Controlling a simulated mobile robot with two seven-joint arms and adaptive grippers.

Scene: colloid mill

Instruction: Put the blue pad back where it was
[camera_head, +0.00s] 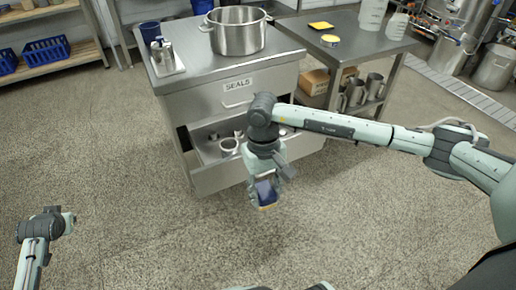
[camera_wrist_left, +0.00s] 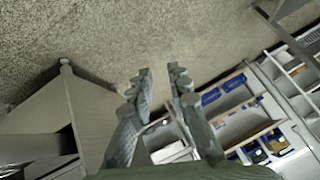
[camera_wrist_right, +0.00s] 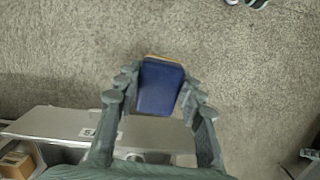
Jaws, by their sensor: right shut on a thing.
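The blue pad (camera_wrist_right: 160,88), with a yellow edge along its far side, is held between the fingers of my right gripper (camera_wrist_right: 159,88). In the head view the pad (camera_head: 266,191) hangs above the floor, in front of the steel cabinet (camera_head: 232,98). My right gripper (camera_head: 262,186) points down there and partly hides the pad. A lower drawer (camera_head: 218,176) of the cabinet stands open behind it, with a metal ring and small parts inside. My left gripper (camera_head: 66,222) is at the lower left over the floor. In the left wrist view its fingers (camera_wrist_left: 160,78) are apart and empty.
A side table (camera_head: 365,43) holds a yellow pad (camera_head: 321,25) and a yellow-rimmed round item (camera_head: 330,41). Blue crates (camera_head: 46,51) sit on shelves at left. The front floor is clear.

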